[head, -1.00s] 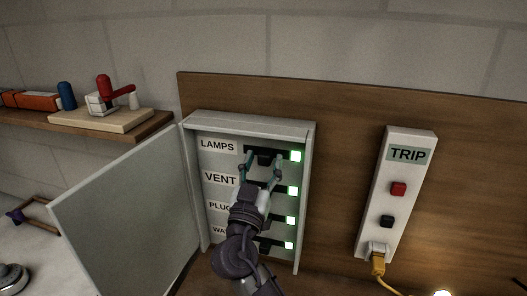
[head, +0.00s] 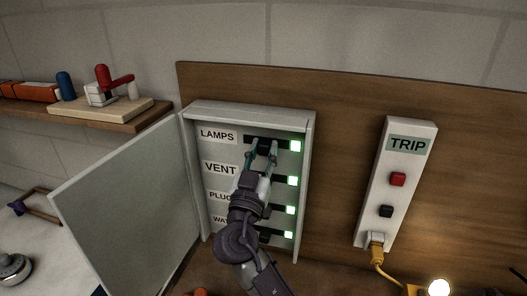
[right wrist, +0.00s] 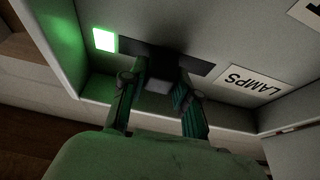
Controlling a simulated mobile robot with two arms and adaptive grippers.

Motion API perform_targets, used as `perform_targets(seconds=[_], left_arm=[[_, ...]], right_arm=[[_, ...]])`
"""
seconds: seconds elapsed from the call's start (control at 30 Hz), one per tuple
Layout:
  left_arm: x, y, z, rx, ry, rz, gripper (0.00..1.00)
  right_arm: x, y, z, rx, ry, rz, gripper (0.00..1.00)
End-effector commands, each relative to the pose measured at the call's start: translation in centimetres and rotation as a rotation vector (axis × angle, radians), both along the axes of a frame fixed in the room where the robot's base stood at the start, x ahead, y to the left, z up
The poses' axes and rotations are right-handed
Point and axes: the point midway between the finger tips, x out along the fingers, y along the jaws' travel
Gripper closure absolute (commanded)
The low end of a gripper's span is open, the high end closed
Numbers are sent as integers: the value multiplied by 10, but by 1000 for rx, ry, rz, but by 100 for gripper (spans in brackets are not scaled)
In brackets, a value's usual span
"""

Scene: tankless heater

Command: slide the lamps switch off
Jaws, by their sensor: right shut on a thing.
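The lamps switch (head: 263,145) is a dark knob in a black horizontal slot on the top row of the open panel box (head: 309,190), beside the LAMPS label (head: 217,135). A green light (head: 295,146) glows at the right end of its slot. My right gripper (head: 262,150) is shut on the knob, with a finger on each side. In the right wrist view the knob (right wrist: 158,78) sits between the fingertips, near the middle of the slot, with the green light (right wrist: 105,40) lit. My left gripper is not in view.
Rows for VENT (head: 220,168) and others lie below, their green lights lit. The box door (head: 130,215) stands open to the left. A TRIP panel (head: 395,185) with red and black buttons is on the right. A wooden shelf (head: 150,128) is at the left.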

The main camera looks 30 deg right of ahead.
Motion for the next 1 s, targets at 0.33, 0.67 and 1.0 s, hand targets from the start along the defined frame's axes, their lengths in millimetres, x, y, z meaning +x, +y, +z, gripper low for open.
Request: perform_targets(seconds=[0.33,0.67,1.0], left_arm=[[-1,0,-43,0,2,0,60],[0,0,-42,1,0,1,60],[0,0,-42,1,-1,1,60]], right_arm=[[30,26,-4,2,-4,4,100],[34,30,0,-1,0,7,100],[33,29,0,-1,0,4,44]])
